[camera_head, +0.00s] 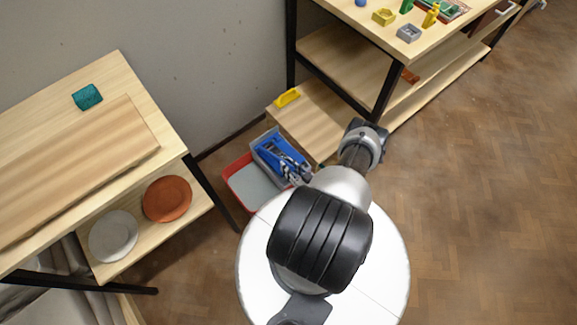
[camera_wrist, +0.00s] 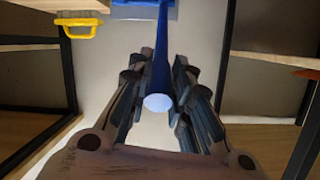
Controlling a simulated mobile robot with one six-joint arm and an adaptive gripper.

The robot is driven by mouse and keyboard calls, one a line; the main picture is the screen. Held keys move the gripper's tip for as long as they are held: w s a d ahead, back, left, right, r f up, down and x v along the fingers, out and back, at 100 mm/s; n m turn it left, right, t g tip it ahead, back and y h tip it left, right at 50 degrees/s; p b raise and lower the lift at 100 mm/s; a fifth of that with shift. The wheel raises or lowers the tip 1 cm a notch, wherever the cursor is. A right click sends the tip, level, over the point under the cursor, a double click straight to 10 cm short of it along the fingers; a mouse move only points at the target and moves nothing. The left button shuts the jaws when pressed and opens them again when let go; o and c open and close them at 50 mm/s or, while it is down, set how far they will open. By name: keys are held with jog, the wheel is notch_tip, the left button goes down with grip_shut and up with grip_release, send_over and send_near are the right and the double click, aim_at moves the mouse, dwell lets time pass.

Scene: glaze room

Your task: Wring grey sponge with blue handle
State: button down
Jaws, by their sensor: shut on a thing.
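My gripper (camera_wrist: 158,82) is shut on a long blue handle (camera_wrist: 163,45) in the wrist view. The handle runs away between the fingers, and its round pale end (camera_wrist: 158,103) faces the camera. A wider blue piece (camera_wrist: 145,10) shows at the handle's far end, cut off by the top edge. In the head view a blue tool (camera_head: 280,154) is over a grey-blue tray-like part (camera_head: 263,142) of a red bucket (camera_head: 236,166) on the floor. My arm covers much of the gripper there. I cannot make out the grey sponge or whether it touches the bucket.
A low wooden shelf with a yellow item (camera_head: 288,97) stands just behind the bucket; the item also shows in the wrist view (camera_wrist: 82,28). A workbench (camera_head: 445,35) is at upper right. A shelf unit at left holds two plates (camera_head: 167,198). Floor at right is clear.

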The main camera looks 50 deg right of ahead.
jog(key=shift+d, duration=0.1)
jog(key=c, duration=1.4)
grip_release()
jog(key=shift+c, duration=0.2)
jog(key=shift+s, duration=0.1)
jog(key=v, duration=1.2)
